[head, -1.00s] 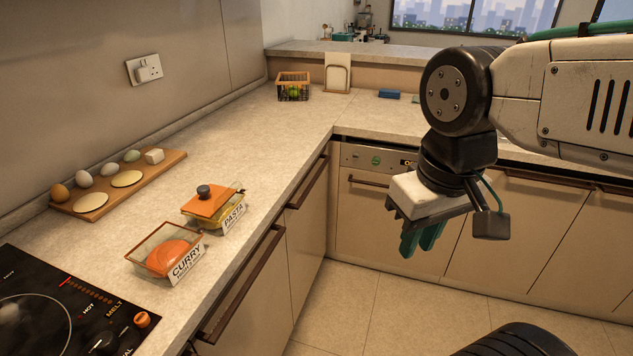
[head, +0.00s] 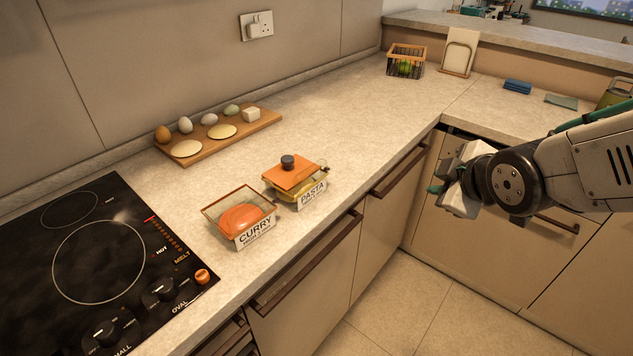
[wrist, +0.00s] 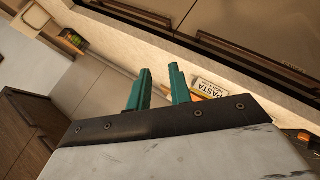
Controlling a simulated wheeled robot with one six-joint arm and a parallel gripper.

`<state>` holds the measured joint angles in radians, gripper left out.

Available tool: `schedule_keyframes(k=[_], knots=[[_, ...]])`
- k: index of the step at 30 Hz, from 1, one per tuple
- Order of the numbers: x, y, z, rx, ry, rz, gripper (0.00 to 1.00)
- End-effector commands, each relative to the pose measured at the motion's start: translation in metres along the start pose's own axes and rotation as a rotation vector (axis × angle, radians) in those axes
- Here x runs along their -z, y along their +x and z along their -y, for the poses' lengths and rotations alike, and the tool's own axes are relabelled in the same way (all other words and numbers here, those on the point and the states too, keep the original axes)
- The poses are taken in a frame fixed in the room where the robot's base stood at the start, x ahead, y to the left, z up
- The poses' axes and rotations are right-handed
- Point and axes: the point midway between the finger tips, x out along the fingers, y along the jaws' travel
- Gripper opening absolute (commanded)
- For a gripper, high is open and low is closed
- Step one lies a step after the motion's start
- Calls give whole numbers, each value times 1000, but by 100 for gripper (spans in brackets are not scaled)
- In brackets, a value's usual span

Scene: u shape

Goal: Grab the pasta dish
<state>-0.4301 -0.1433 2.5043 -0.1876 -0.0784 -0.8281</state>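The pasta dish (head: 293,182) is a small glass dish with yellow contents, an orange lid with a black knob, and a white PASTA label on its front. It stands on the left counter near the front edge. My gripper (head: 437,188) is in front of the cabinets to the right of the dish, well apart from it, pointing left. In the wrist view its two green fingers (wrist: 160,75) are apart with nothing between them. The PASTA label (wrist: 211,90) shows there just right of the fingers; the dish is mostly hidden behind my gripper body.
An open curry dish (head: 240,216) stands left of the pasta dish, close to it. The stove (head: 100,250) is further left. A wooden board (head: 262,122) with several eggs lies behind. A wire basket (head: 405,62) stands in the far corner. The counter between is clear.

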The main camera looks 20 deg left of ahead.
Motion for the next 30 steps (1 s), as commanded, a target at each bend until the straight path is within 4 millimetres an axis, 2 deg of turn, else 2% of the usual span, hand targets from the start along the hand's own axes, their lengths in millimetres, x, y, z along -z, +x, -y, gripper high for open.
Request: schedule_keyframes(k=[1, 3, 6, 10, 13, 16, 30], knots=[[24, 23, 11, -30, -134, -68, 21], [60, 45, 24, -93, -309, -185, 21], [103, 64, 47, -187, -512, -330, 21], [142, 74, 75, -298, -684, -464, 21], [158, 75, 88, -356, -754, -522, 21], [168, 78, 92, -387, -784, -548, 21], [205, 123, 84, -394, -787, -550, 21]])
